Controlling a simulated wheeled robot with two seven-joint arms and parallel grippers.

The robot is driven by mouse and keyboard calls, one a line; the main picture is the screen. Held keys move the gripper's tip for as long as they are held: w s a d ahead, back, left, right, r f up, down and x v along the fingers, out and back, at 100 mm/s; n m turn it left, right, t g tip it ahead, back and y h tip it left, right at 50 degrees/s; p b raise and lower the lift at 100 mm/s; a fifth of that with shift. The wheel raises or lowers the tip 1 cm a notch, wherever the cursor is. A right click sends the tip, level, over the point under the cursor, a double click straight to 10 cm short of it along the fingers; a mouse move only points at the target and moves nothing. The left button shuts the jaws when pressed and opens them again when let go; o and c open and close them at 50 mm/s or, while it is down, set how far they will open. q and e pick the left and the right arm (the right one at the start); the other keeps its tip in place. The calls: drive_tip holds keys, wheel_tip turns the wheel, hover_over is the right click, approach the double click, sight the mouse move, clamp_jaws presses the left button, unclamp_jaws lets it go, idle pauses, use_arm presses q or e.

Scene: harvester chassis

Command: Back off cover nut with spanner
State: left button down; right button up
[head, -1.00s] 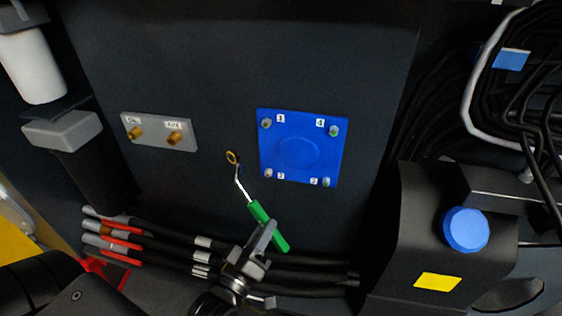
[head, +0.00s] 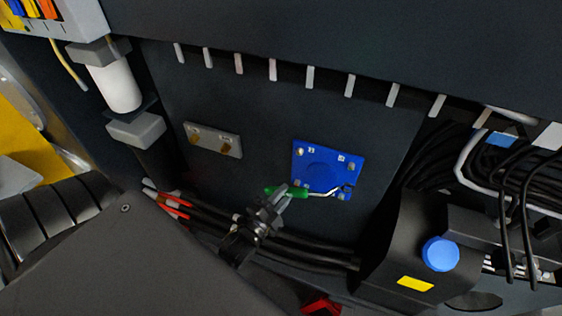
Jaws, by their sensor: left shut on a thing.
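The blue square cover plate (head: 322,172) is on the dark chassis wall, with a nut at its top left (head: 299,151) and one at its top right (head: 352,167). My left gripper (head: 280,197) is shut on the green handle of the spanner (head: 299,193), below and left of the cover's middle. The spanner's metal shank runs right across the lower cover, and its ring end is at the lower right nut (head: 347,189). I cannot tell whether the ring is around that nut or just in front of it. My right gripper is not in view.
A grey plate with two brass fittings (head: 213,140) is left of the cover. Black hoses (head: 310,250) run below it. A black housing with a blue cap (head: 440,253) and cable bundles stand at right. A white cylinder (head: 118,87) is at upper left.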

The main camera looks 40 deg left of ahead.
use_arm(q)
drive_tip(key=shift+a+r+m+p, duration=0.3)
drive_tip(key=shift+a+r, duration=0.05)
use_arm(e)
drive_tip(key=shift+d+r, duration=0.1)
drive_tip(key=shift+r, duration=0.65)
use_arm(q)
drive_tip(key=shift+a, duration=0.1)
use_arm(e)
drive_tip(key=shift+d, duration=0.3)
use_arm(q)
drive_tip(key=w, duration=0.2)
drive_tip(key=w+a, duration=0.1)
drive_tip(key=w, duration=0.1)
drive_tip(key=shift+w, duration=0.4)
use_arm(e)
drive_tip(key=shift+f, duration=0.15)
use_arm(q)
drive_tip(key=shift+s, duration=0.1)
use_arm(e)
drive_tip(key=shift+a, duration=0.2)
use_arm(q)
drive_tip(key=shift+w+a, duration=0.1)
drive_tip(key=shift+w, duration=0.1)
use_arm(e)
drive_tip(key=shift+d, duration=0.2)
